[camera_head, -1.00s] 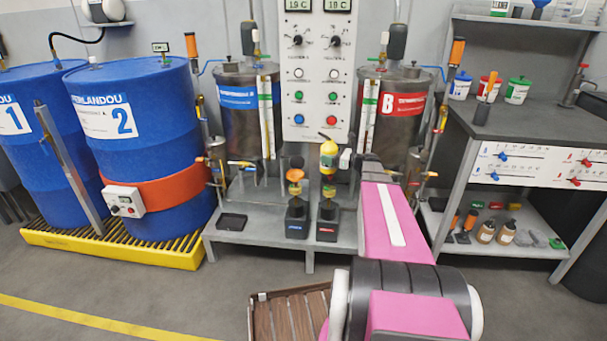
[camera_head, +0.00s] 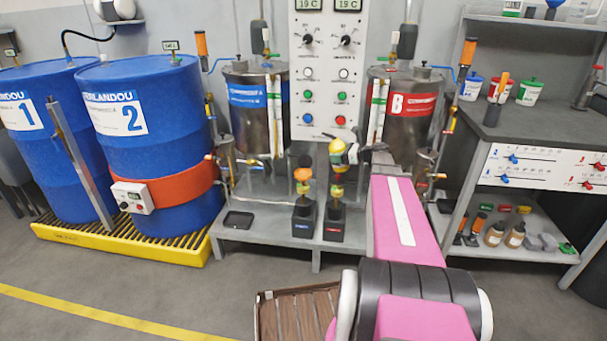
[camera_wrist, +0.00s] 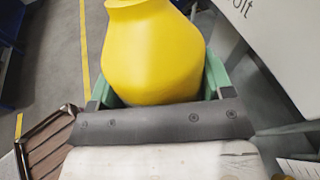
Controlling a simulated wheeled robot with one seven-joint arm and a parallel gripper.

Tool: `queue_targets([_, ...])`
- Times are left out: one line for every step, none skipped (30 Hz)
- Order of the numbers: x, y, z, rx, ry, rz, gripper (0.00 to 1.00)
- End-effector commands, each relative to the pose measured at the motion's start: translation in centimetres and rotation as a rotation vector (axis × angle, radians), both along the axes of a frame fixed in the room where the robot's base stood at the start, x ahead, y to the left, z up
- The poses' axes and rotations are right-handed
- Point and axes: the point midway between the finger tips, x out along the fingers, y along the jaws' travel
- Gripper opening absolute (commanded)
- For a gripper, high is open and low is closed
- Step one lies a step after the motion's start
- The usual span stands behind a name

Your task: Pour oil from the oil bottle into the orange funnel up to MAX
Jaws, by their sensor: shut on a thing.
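My gripper (camera_head: 353,153) is shut on the yellow oil bottle (camera_head: 338,147). In the wrist view the bottle (camera_wrist: 152,50) fills the space between the green fingers (camera_wrist: 158,88). In the head view the bottle looks tilted and is above the right, red-labelled black stand. An orange funnel (camera_head: 302,174) shows on the left, blue-labelled stand, to the left of and below the bottle. Small orange and yellow-green parts (camera_head: 336,177) show on the right stand, just under the bottle; I cannot tell their shape. No oil stream and no MAX mark can be made out.
Two steel tanks, left (camera_head: 254,115) and right (camera_head: 402,120), stand behind the grey bench (camera_head: 265,228), with a control panel (camera_head: 325,75) between them. Blue drums (camera_head: 140,150) stand left, a shelved workbench (camera_head: 535,125) right. The floor in front has a slatted wooden thing (camera_head: 295,318).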

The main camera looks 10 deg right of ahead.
Motion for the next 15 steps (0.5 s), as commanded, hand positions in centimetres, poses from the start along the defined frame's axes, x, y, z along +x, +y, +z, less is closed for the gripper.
queue_targets([-0.02, 0.08, 0.2, -0.029, 0.009, -0.002, 0.35])
queue_targets([0.0, 0.13, 0.2, -0.048, 0.016, -0.001, 0.35])
queue_targets([0.01, 0.18, 0.24, -0.073, 0.024, -0.001, 0.35])
queue_targets([0.02, 0.2, 0.3, -0.091, 0.03, 0.0, 0.35])
queue_targets([0.03, 0.21, 0.36, -0.11, 0.036, -0.001, 0.35])
queue_targets([0.07, 0.31, 0.32, -0.134, 0.045, -0.001, 0.35])
queue_targets([0.1, 0.37, 0.31, -0.152, 0.053, -0.001, 0.35])
queue_targets([0.12, 0.42, 0.3, -0.171, 0.058, -0.002, 0.35])
queue_targets([0.15, 0.51, 0.29, -0.195, 0.067, -0.002, 0.35])
queue_targets([0.17, 0.59, 0.29, -0.214, 0.074, -0.001, 0.35])
queue_targets([0.2, 0.67, 0.31, -0.232, 0.08, -0.001, 0.35])
queue_targets([0.23, 0.76, 0.35, -0.256, 0.088, -0.001, 0.35])
queue_targets([0.28, 0.87, 0.3, -0.275, 0.095, 0.0, 0.35])
queue_targets([0.31, 0.94, 0.27, -0.294, 0.101, 0.0, 0.35])
queue_targets([0.35, 1.01, 0.23, -0.319, 0.11, -0.002, 0.35])
